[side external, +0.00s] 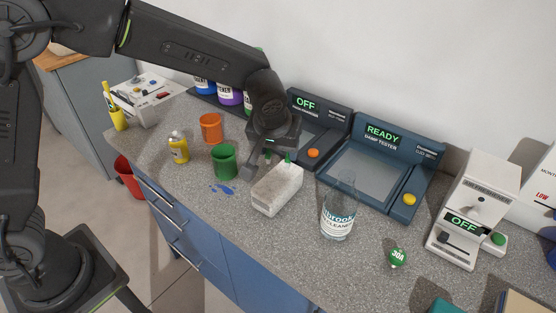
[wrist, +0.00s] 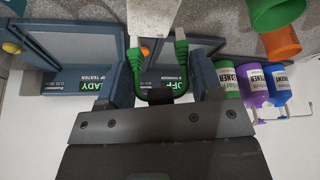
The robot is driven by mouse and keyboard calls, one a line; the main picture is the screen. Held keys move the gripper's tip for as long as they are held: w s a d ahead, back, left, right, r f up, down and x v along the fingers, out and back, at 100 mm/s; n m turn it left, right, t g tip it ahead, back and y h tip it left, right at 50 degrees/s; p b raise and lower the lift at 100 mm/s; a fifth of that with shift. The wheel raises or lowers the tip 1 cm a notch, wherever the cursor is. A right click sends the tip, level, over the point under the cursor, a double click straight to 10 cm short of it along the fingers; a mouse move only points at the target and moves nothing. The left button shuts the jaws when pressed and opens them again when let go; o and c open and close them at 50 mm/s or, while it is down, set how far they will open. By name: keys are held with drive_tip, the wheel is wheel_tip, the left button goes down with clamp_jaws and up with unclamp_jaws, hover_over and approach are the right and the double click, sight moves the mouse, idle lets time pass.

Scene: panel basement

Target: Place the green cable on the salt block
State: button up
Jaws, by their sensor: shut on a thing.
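The green cable (wrist: 161,94) is a short U-shaped lead with grey connectors at both ends, held between the fingers of my gripper (wrist: 163,82) in the wrist view. In the side view a small green part of the cable (side external: 288,157) shows by my gripper (side external: 268,163), just above the far end of the salt block. The salt block (side external: 278,190) is a whitish rectangular block lying on the counter. It also shows at the top of the wrist view (wrist: 152,18), where one connector overlaps its edge. I cannot tell whether cable and block touch.
A green cup (side external: 224,162), orange cup (side external: 211,128) and yellow bottle (side external: 178,147) stand left of the block. A clear cleaner bottle (side external: 338,212) stands to its right. The damp tester (side external: 364,172) and another device (side external: 323,140) stand behind. A blue splash (side external: 222,189) lies near the front edge.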

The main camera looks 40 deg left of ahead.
drive_tip(key=shift+f, duration=1.95)
drive_tip(key=shift+f, duration=0.1)
drive_tip(key=o, duration=0.9)
drive_tip(key=v, duration=1.2)
drive_tip(key=s+a+r+m+h, duration=0.1)
drive_tip(key=s+a+m, duration=0.1)
drive_tip(key=s+a, duration=0.4)
drive_tip(key=s+a+r+m+t, duration=0.1)
drive_tip(key=s+a, duration=0.6)
drive_tip(key=s, duration=0.7)
drive_tip(key=shift+s+a+r+m+h, duration=0.15)
drive_tip(key=shift+r+m+h, duration=0.25)
drive_tip(key=shift+r+m, duration=0.4)
